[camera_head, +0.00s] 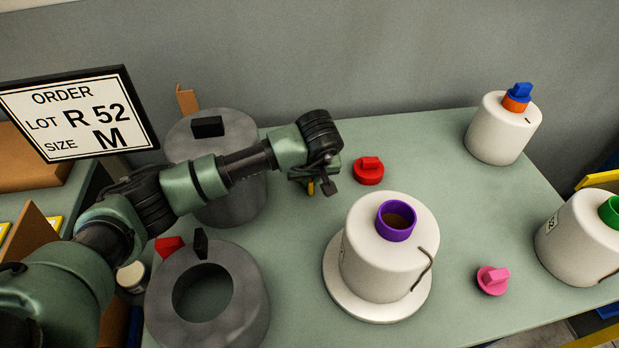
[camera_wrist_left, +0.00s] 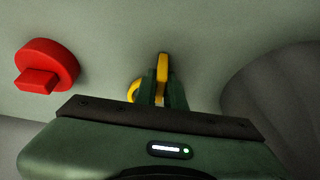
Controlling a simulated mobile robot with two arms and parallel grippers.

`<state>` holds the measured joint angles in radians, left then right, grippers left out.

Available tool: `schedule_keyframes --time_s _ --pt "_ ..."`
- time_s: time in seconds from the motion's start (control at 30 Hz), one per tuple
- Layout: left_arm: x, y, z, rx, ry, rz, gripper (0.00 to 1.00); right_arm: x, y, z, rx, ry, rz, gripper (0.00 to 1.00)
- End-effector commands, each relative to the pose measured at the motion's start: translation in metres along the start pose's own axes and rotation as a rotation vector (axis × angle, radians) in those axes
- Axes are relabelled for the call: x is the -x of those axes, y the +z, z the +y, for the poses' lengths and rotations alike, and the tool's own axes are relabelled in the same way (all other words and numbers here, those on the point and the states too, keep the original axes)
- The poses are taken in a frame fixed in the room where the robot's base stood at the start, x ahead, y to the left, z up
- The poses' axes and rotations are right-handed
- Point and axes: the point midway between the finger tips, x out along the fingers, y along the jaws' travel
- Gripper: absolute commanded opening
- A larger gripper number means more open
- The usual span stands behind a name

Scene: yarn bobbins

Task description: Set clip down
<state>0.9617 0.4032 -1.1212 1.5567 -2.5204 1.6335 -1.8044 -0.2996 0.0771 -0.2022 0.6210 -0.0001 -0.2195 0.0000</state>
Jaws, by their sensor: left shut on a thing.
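My left gripper (camera_head: 318,188) reaches over the green table from the left and points down. It is shut on a small yellow clip (camera_head: 311,188), mostly hidden by the gripper in the head view. In the left wrist view, the yellow clip (camera_wrist_left: 163,68) shows between the dark green fingers of the left gripper (camera_wrist_left: 162,92), with a curved yellow part at their left. The frames do not clearly show whether the clip touches the table. My right gripper is not in view.
A red knob (camera_head: 369,172) lies just right of the gripper. A white bobbin (camera_head: 385,262) with a purple core stands in front. Grey cylinders (camera_head: 235,297) stand left. A pink knob (camera_head: 493,281) and white bobbins (camera_head: 500,135) are right. Table between red knob and back-right bobbin is clear.

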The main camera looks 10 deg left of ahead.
Motion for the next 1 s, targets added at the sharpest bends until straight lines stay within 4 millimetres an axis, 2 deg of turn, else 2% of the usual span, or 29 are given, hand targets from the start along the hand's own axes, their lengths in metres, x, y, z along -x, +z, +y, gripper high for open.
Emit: schedule_keyframes --time_s 0.03,0.07,0.1,0.13,0.43,0.57,0.67,1.0 --pt "-0.003 0.001 0.0 0.0 0.0 0.001 0.0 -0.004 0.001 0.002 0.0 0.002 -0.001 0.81" --pt "-0.002 0.001 0.0 0.0 0.0 0.001 0.16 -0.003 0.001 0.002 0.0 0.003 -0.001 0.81" --pt "-0.002 0.0 0.0 0.0 0.0 0.0 0.27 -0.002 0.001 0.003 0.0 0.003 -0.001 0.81" --pt "-0.002 0.001 0.0 0.0 0.0 0.0 0.32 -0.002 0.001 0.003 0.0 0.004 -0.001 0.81" --pt "-0.001 0.0 0.0 0.0 0.0 0.0 0.32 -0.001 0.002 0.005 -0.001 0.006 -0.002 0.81" --pt "0.006 -0.001 0.0 0.0 0.001 0.001 0.32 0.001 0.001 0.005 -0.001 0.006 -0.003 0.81" --pt "0.022 -0.002 0.001 0.0 0.003 0.004 0.32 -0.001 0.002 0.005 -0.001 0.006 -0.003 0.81" --pt "0.093 -0.001 0.0 -0.001 0.001 0.005 0.32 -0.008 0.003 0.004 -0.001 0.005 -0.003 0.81"
